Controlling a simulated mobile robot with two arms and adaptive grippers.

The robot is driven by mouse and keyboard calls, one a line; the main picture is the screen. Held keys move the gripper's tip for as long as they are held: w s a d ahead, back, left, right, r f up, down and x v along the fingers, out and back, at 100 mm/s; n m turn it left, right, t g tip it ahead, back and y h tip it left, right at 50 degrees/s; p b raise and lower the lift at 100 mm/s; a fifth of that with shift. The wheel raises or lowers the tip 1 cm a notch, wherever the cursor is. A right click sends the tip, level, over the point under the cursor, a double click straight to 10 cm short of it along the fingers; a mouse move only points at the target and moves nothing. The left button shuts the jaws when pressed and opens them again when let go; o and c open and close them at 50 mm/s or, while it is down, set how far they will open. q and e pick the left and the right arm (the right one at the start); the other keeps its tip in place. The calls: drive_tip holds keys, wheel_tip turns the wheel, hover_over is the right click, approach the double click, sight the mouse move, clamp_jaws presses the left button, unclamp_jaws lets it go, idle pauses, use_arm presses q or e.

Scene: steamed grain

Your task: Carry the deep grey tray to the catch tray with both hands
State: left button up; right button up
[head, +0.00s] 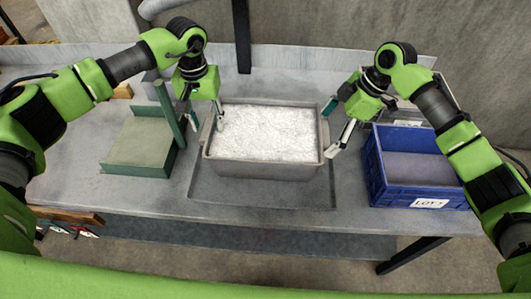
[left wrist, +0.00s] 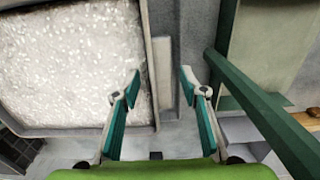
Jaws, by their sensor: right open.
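The deep grey tray (head: 262,172), filled with white grain, stands in the middle of the table in the head view. Its grain and side rim (left wrist: 150,85) fill the left of the left wrist view. My left gripper (head: 205,124) is open above the tray's left end; in the left wrist view its fingers (left wrist: 160,73) are spread, with the tray's light side handle in line between them. My right gripper (head: 329,133) is open at the tray's right end, fingers apart.
A blue crate (head: 416,197) with a "LOT" label stands close on the right. A green upright (head: 170,113) rises near my left gripper. A flat, rimmed grey area (head: 260,194) lies under the deep tray. Bare table shows between the left tray and the deep tray.

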drive_tip(key=shift+d+r, duration=0.1)
drive_tip(key=shift+r, duration=0.15)
use_arm(q)
wheel_tip(320, 180, up, 10)
drive_tip(key=shift+r, duration=0.25)
use_arm(e)
drive_tip(key=v, duration=1.1)
drive_tip(key=shift+d+r, duration=0.2)
drive_tip(key=shift+r, duration=0.05)
use_arm(q)
drive_tip(key=shift+s, duration=0.1)
